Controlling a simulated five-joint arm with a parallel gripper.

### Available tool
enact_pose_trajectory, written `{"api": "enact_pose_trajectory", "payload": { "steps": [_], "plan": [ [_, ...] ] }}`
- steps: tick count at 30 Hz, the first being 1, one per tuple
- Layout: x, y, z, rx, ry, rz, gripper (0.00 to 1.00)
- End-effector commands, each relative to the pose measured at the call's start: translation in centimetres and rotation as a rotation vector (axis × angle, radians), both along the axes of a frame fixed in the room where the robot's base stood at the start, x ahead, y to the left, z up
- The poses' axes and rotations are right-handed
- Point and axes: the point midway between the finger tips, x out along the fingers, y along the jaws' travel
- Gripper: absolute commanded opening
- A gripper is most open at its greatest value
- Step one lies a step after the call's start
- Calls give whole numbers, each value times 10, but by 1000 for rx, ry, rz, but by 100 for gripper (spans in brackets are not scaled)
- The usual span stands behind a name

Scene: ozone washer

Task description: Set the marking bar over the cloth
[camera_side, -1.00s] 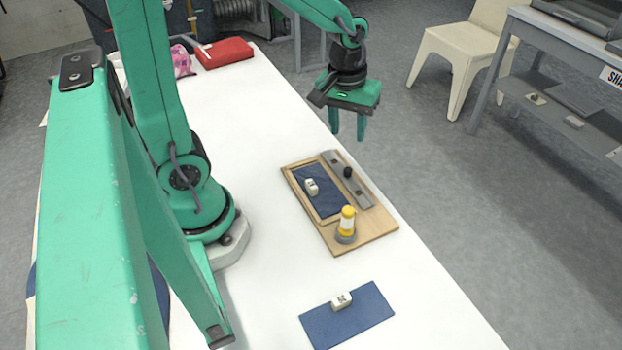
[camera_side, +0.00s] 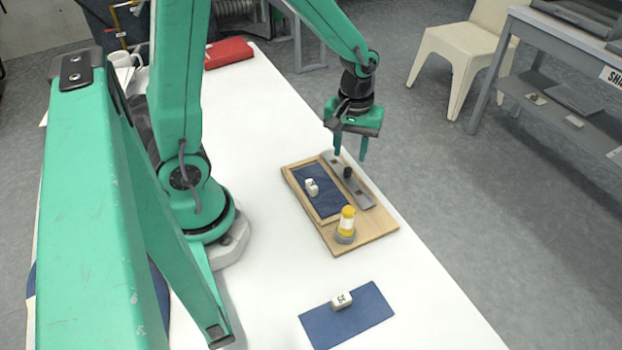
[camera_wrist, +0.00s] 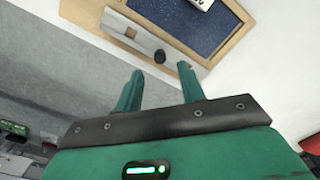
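The marking bar (camera_side: 346,180) is a flat grey metal strip with a black knob (camera_side: 347,172). It lies on the wooden board (camera_side: 372,228), along the right side of the framed dark blue cloth (camera_side: 322,199). In the wrist view the bar (camera_wrist: 122,34) and its knob (camera_wrist: 160,56) lie just beyond my fingertips. A small white block (camera_side: 311,187) sits on the cloth. My gripper (camera_side: 350,158) is open and empty, above the far end of the bar with its fingers pointing down. In the wrist view my gripper (camera_wrist: 160,72) shows its two fingers apart.
A yellow-and-white bottle with a grey base (camera_side: 346,225) stands on the board near the bar's near end. A second blue cloth (camera_side: 368,308) with a white block (camera_side: 341,300) lies nearer. A red case (camera_side: 228,52) lies at the back. The white table (camera_side: 262,190) is clear around the board.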

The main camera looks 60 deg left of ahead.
Motion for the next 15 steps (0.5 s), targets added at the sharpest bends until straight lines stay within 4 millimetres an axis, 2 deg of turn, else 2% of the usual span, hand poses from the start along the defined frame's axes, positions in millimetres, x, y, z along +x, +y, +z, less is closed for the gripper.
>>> {"api": "enact_pose_trajectory", "payload": {
  "steps": [9, 15],
  "plan": [
    [0, 0, -36, 0, 3, 0, 39],
    [0, 0, -48, 0, 1, 0, 39]
  ]
}}
